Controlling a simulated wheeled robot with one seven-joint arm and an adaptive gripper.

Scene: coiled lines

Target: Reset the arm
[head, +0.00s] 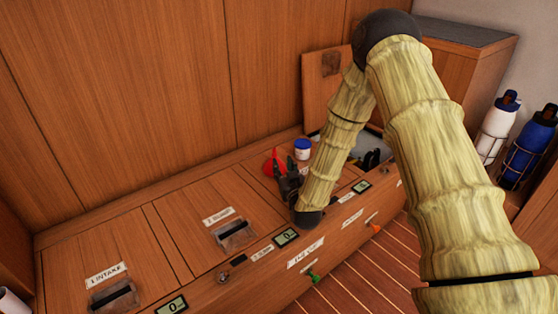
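My arm, with a pale yellow-green, bamboo-like surface, reaches in from the right and bends down over the wooden counter (190,192). My gripper (283,176) is dark and small in the head view, low over the counter's middle. A red thing (271,161) shows right behind and beside the fingers. I cannot tell whether they touch it, or whether the fingers are open or shut. A white jar with a blue lid (302,150) stands just behind and to the right of my gripper.
A raised wooden lid (321,88) stands behind an open bay, partly hidden by my arm. Closed panels with labels and dark slots (235,233) lie to the left. Small displays (286,237) line the front edge. White and blue bottles (497,127) stand in racks at right.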

